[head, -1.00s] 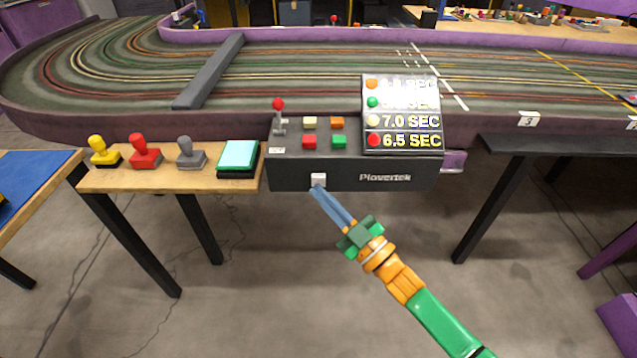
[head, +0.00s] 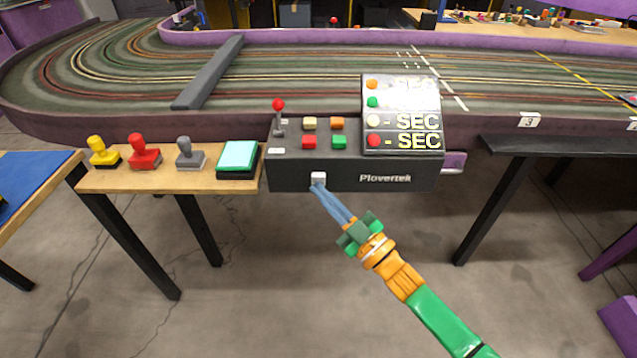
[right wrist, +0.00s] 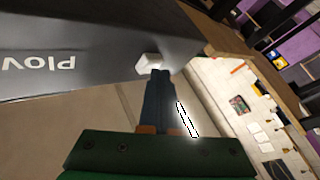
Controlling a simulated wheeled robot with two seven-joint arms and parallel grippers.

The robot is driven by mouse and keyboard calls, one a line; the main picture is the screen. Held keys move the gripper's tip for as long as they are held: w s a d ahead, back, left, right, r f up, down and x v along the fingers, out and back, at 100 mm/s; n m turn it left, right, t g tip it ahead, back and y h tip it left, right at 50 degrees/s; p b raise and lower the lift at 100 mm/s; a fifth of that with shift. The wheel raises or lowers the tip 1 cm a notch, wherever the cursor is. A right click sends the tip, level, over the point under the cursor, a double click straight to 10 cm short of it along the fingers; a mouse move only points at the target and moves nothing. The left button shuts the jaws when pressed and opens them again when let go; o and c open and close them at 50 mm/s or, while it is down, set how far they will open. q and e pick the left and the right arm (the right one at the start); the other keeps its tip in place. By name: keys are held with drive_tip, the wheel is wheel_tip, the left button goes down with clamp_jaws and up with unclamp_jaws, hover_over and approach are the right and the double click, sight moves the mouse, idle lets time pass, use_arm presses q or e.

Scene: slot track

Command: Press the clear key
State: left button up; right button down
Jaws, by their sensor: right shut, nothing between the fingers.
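The clear key is not labelled legibly in any view; a white key (head: 318,178) sits on the front face of the dark Plovertek console (head: 350,178). My right gripper (head: 322,188) is shut and empty, its fingertips at the white key from below and in front. In the right wrist view the fingertips (right wrist: 158,75) overlap the lower edge of the white key (right wrist: 149,62); they look to be touching it. The score display (head: 402,115) shows dashes before SEC in its two lower rows; the upper rows are washed out by glare. My left gripper is not in view.
The console top carries a red-knobbed lever (head: 279,112) and red, green, yellow and orange buttons. Left of it, a wooden table (head: 110,181) holds several stamps and a teal pad (head: 238,156). The slot track (head: 300,70) lies behind. Floor space in front is clear.

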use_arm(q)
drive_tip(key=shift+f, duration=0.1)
use_arm(e)
drive_tip(key=shift+w, duration=0.1)
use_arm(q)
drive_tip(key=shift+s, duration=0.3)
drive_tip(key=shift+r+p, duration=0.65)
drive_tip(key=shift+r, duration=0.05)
use_arm(e)
drive_tip(key=shift+s, duration=0.9)
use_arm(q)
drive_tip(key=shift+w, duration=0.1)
